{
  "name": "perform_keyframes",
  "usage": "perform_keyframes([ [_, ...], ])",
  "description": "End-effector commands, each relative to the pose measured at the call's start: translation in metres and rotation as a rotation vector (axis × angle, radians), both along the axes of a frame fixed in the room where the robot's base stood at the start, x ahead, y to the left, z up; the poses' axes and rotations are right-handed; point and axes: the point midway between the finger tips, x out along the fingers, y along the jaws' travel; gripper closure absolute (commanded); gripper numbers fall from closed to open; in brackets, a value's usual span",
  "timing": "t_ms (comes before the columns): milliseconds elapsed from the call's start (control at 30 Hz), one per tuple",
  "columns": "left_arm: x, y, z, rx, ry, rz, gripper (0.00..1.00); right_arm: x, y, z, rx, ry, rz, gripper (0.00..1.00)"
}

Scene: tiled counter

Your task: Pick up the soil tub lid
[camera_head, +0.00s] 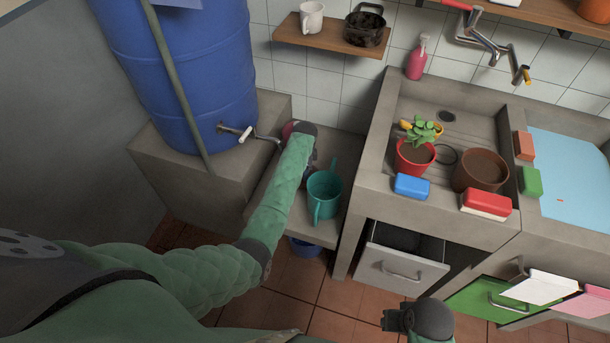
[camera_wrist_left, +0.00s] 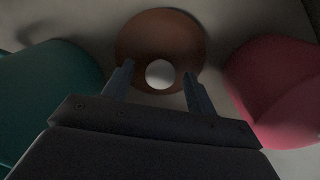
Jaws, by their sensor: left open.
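A round brown lid (camera_wrist_left: 160,35) with a pale ball-shaped knob (camera_wrist_left: 160,74) lies ahead of my left gripper in the left wrist view; it looks like the soil tub lid. My left gripper (camera_wrist_left: 158,67) is open, with its fingertips on either side of the knob. I cannot tell whether they touch it. In the head view my left arm reaches down to the low ledge beside the blue barrel, and it hides the lid. My right gripper (camera_head: 396,320) is at the bottom of the head view, away from the ledge; its jaw opening is unclear.
A teal watering can (camera_head: 323,190) stands close to the left hand's right. A pink-red object (camera_wrist_left: 275,90) sits close on the other side. The blue barrel's tap (camera_head: 248,134) is near the arm. The sink counter (camera_head: 365,190) rises at the right, with an open drawer (camera_head: 400,270) below.

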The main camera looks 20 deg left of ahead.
Motion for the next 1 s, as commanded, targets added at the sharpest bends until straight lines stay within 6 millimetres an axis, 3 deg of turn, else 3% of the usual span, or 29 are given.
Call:
perform_keyframes([
  [267, 0.000, 0.000, -0.002, 0.000, -0.001, 0.000, 0.45, 0.000, 0.000, -0.001, 0.000, 0.000, 0.000, 0.55],
  [500, 0.000, 0.000, -0.002, 0.000, -0.001, 0.000, 0.92, 0.001, 0.001, -0.001, 0.001, -0.001, 0.000, 0.55],
  [567, 0.000, 0.000, -0.002, 0.000, -0.001, 0.000, 1.00, 0.001, 0.001, -0.001, 0.001, -0.002, 0.000, 0.55],
  [867, 0.001, 0.001, 0.002, 0.000, -0.001, 0.001, 1.00, 0.001, 0.001, -0.001, 0.001, 0.000, 0.000, 0.55],
  [1000, 0.001, 0.001, 0.017, 0.001, -0.004, 0.001, 1.00, 0.000, 0.000, 0.000, 0.000, 0.003, 0.000, 0.55],
])
